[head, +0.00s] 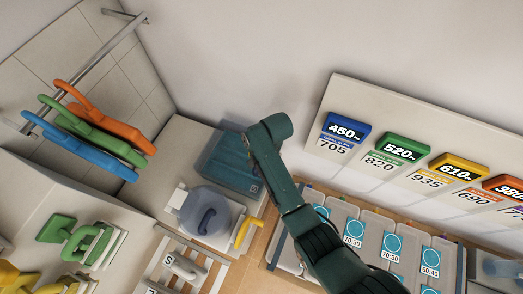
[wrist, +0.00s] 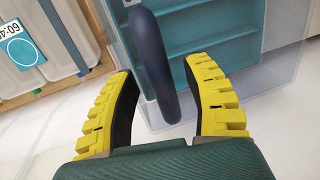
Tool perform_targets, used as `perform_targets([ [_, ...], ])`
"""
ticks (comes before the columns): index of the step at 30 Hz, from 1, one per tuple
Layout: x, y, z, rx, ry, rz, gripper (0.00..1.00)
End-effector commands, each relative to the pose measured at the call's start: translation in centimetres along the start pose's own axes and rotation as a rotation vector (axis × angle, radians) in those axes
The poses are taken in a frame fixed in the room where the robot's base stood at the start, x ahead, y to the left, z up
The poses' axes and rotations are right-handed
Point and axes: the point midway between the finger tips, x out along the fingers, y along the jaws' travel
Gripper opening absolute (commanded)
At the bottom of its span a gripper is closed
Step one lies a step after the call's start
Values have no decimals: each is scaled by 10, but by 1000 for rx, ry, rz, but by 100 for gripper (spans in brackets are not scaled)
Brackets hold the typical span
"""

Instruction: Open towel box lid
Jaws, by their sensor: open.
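In the wrist view, my gripper (wrist: 168,95) is open. Its two yellow ribbed fingers stand on either side of a dark blue handle (wrist: 156,65), with gaps showing on both sides. A clear panel (wrist: 120,30) shows behind the handle, with a teal box (wrist: 215,25) beyond. In the head view, the teal box (head: 228,163) stands against the wall. In front of it is a pale blue, rounded lidded container (head: 190,213) with a dark blue handle (head: 206,221). I cannot tell which is the towel box. My fingertips are not clear in the head view.
Grey bins (head: 372,235) with blue-ringed cards stand to the right of my arm. Colored weight labels (head: 403,148) line the wall panel. A slatted white rack (head: 183,265) lies in front.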

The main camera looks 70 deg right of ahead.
Motion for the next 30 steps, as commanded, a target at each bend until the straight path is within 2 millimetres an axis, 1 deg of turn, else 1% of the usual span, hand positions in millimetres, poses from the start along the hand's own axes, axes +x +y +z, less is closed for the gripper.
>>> perform_targets([
  [4,0,0,0,0,0,0,51],
  [12,0,0,0,0,0,0,0],
  [23,0,0,0,0,-1,1,0],
  [30,-5,-5,1,-1,-2,0,0],
])
